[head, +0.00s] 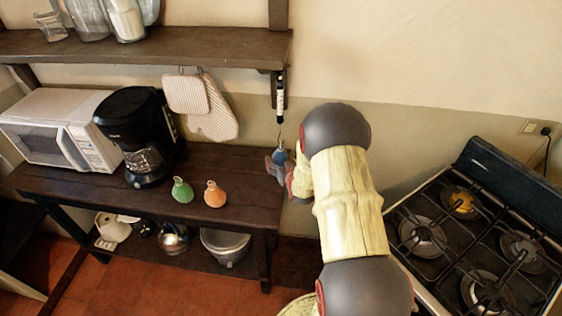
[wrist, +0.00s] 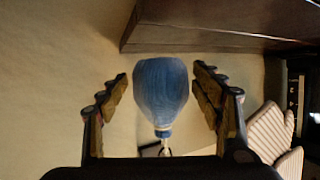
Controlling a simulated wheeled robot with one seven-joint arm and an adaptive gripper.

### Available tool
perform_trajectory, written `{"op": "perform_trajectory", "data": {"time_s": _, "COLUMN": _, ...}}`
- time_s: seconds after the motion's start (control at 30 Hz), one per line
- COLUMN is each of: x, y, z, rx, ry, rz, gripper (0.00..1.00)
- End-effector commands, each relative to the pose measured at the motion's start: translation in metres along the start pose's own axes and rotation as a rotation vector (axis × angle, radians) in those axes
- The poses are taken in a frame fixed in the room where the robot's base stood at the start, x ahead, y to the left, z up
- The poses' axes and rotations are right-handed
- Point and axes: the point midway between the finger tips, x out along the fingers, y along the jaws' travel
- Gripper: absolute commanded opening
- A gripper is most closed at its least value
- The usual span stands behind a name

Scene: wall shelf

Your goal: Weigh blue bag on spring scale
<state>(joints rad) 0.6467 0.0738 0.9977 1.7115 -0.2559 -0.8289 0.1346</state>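The blue bag (head: 281,157) is under the spring scale (head: 281,97), at the lower end of its thin hook (head: 279,136). In the wrist view the blue bag (wrist: 161,88) is between the two fingers of my gripper (wrist: 161,95), with a narrow gap on each side. Its narrow neck points to the bottom of that picture, where a small pale loop shows; whether it sits on the hook is not clear. My gripper (head: 280,168) is open around the bag, partly hidden by my arm. The scale's reading is too small to tell.
A green bag (head: 182,190) and an orange bag (head: 214,194) stand on the dark table (head: 250,204). A coffee maker (head: 140,130) and microwave (head: 60,130) are at left. Pot holders (head: 205,105) hang beside the scale, under the shelf (head: 150,48). A stove (head: 480,235) is at right.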

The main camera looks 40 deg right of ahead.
Motion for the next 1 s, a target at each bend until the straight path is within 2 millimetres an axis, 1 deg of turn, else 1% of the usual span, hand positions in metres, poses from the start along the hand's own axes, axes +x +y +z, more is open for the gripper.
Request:
{"op": "perform_trajectory", "data": {"time_s": 0.07, "x": -0.0001, "y": 0.0001, "z": 0.0, "rx": 0.0, "ry": 0.0, "rz": 0.0, "gripper": 0.59}}
{"op": "perform_trajectory", "data": {"time_s": 1.0, "x": -0.0001, "y": 0.0001, "z": 0.0001, "rx": 0.0, "ry": 0.0, "rz": 0.0, "gripper": 0.06}}
